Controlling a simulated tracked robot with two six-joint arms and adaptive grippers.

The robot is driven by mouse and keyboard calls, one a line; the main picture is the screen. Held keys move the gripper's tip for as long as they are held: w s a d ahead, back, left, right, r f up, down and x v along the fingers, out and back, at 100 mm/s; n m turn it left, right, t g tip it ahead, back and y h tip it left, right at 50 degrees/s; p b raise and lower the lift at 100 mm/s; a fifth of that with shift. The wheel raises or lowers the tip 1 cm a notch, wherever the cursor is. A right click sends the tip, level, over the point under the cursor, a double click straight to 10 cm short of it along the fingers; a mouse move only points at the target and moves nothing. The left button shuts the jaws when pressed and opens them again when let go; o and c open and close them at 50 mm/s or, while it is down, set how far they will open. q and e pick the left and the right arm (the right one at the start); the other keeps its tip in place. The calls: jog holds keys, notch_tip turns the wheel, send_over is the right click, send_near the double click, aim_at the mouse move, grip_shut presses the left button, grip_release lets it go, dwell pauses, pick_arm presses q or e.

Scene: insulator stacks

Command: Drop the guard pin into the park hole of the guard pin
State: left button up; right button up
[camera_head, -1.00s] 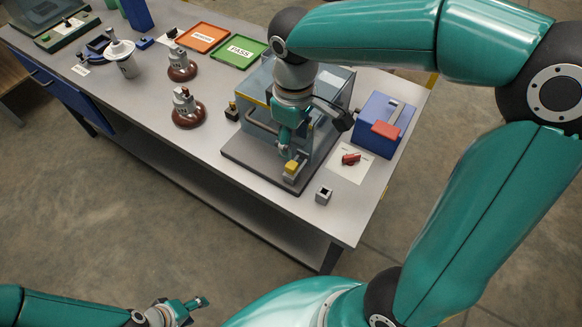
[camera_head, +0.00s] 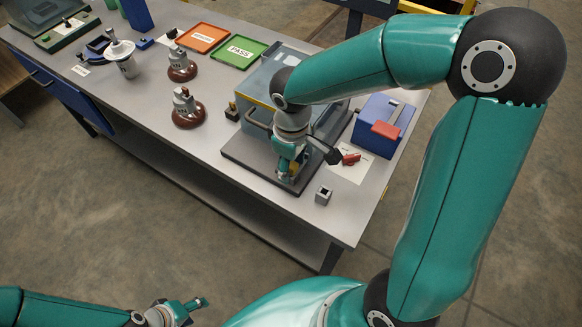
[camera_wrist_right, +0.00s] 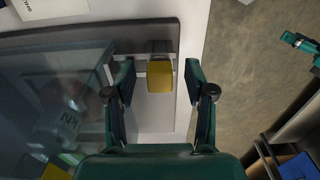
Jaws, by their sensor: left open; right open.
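The guard pin, as far as I can tell, is the piece with a yellow block head (camera_wrist_right: 160,82), standing on a grey mount at the front edge of the clear-covered box's base. My right gripper (camera_head: 288,176) is open over it in the head view and mostly hides it. In the right wrist view the open fingers (camera_wrist_right: 160,90) stand on either side of the yellow head, with a gap on both sides. A small grey block with a dark square hole (camera_head: 323,196), likely the park hole, sits near the table's front edge. My left gripper (camera_head: 194,306) is open and empty, away from the table.
The clear-covered box (camera_head: 262,82) stands behind my right gripper. A blue box with a red handle (camera_head: 383,124) and a red piece on a white card (camera_head: 347,172) are to the right. Brown insulators (camera_head: 187,110) stand left. The table between them and the front edge is clear.

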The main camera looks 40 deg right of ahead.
jog(key=shift+c, duration=0.3)
grip_shut()
jog(key=shift+r, duration=0.1)
